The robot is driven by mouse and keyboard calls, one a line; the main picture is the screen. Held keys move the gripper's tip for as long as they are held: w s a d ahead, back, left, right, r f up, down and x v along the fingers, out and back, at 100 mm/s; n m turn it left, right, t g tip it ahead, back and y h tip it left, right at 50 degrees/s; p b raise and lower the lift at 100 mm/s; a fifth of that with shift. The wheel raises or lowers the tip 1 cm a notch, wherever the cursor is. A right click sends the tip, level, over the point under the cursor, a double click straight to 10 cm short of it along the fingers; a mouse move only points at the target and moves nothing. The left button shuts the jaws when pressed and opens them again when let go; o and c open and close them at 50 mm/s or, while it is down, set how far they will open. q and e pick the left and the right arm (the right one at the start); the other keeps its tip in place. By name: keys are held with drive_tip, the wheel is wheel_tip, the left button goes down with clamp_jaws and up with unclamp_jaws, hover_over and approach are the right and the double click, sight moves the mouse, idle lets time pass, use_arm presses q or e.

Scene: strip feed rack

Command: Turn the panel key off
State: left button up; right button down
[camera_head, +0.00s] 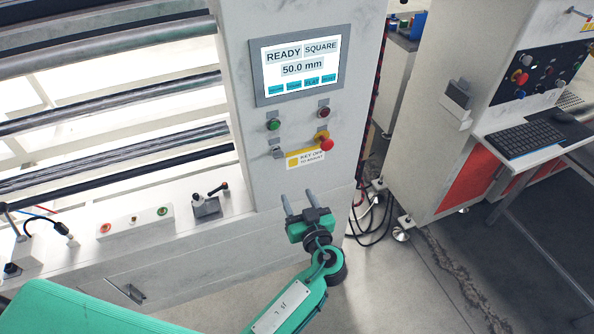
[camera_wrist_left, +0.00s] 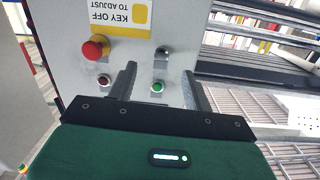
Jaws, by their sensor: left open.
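The panel key (camera_head: 276,151) is a small dark and silver switch on the grey control panel (camera_head: 275,190), left of the red emergency stop and just above the "KEY OFF TO ADJUST" label (camera_head: 306,159). It also shows in the left wrist view (camera_wrist_left: 163,51), where the panel appears upside down. Its exact turn position is too small to tell. My left gripper (camera_head: 297,196) is open and empty, below the label in the head view. In the left wrist view its fingers (camera_wrist_left: 159,73) point toward the panel with the key between and beyond them. My right gripper is out of view.
The red emergency stop (camera_head: 326,144) sits close right of the key. A green button (camera_head: 273,125) and a dark red button (camera_head: 323,112) are above. The screen (camera_head: 299,70) reads READY, SQUARE, 50.0 mm. A small lever box (camera_head: 206,206) stands at the lower left.

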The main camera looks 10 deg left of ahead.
sight(280, 157)
use_arm(q)
drive_tip(key=shift+n+y, duration=0.3)
drive_tip(key=shift+n, duration=0.2)
drive_tip(key=w+a+r+p, duration=0.1)
drive_tip(key=w+a+p, duration=0.1)
drive_tip(key=w, duration=0.1)
drive_tip(key=w+a+p, duration=0.2)
drive_tip(key=w, duration=0.1)
drive_tip(key=w+a+r+p, duration=0.1)
drive_tip(key=w+a+p, duration=0.1)
drive_tip(key=w+a, duration=0.1)
drive_tip(key=shift+w+r, duration=0.35)
drive_tip(key=shift+w, duration=0.1)
drive_tip(key=shift+x, duration=0.75)
drive_tip(key=shift+f, duration=0.15)
drive_tip(key=c, duration=1)
